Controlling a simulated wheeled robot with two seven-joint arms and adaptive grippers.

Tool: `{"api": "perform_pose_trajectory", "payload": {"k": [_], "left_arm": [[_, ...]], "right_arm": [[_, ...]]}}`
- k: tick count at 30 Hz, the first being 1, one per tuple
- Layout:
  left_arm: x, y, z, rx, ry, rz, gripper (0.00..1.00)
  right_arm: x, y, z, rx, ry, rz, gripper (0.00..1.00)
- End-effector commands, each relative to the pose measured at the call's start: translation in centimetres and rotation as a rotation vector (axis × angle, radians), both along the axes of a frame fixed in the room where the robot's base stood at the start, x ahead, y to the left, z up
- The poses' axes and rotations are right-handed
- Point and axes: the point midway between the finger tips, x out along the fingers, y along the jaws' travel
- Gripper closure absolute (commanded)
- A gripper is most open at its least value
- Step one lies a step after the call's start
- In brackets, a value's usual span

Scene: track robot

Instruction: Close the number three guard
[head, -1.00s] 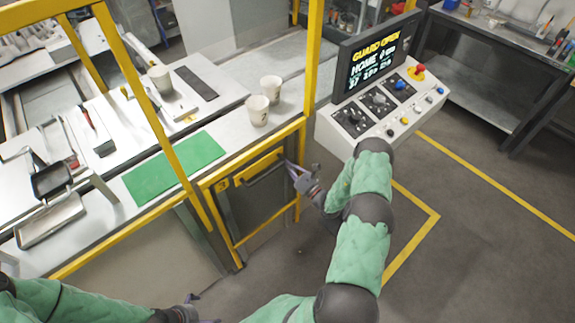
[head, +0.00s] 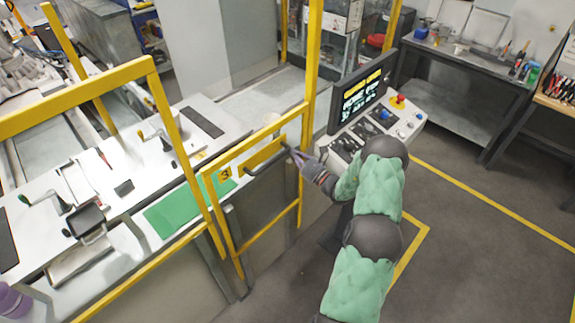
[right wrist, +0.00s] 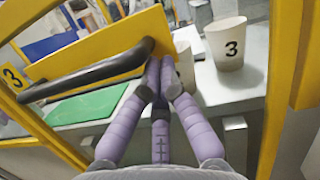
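The number three guard (head: 283,213) is a yellow-framed panel with a "3" tag, a yellow top plate and a dark bar handle (head: 268,163). It stands in the yellow fence, and the green mat shows partly through it. In the right wrist view, the handle (right wrist: 85,78) crosses in front of the yellow plate. My right gripper (head: 296,154) is at the handle's right end. In the right wrist view its lilac fingers (right wrist: 160,75) meet just beneath that end; nothing shows between them. My left gripper is out of view.
A control console (head: 375,122) with a lit, blurred screen stands right of the guard. A paper cup (right wrist: 229,44) marked 3 stands behind the guard. The green mat (head: 172,212) lies on the bench behind the fence.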

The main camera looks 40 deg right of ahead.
Motion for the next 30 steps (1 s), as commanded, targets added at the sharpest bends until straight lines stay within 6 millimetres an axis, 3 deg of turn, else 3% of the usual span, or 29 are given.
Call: {"api": "perform_pose_trajectory", "payload": {"k": [1,18,24,30], "left_arm": [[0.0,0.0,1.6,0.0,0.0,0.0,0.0],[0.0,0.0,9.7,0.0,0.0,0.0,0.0],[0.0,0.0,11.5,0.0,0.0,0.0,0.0],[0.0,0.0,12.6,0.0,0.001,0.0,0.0]], "right_arm": [[0.1,-0.2,3.2,-0.008,-0.009,-0.003,1.0],[0.0,-0.3,23.2,-0.01,-0.01,-0.007,1.0],[0.0,-0.3,28.8,-0.009,-0.01,-0.006,1.0],[0.0,-0.3,32.4,-0.006,-0.008,-0.006,1.0]]}}
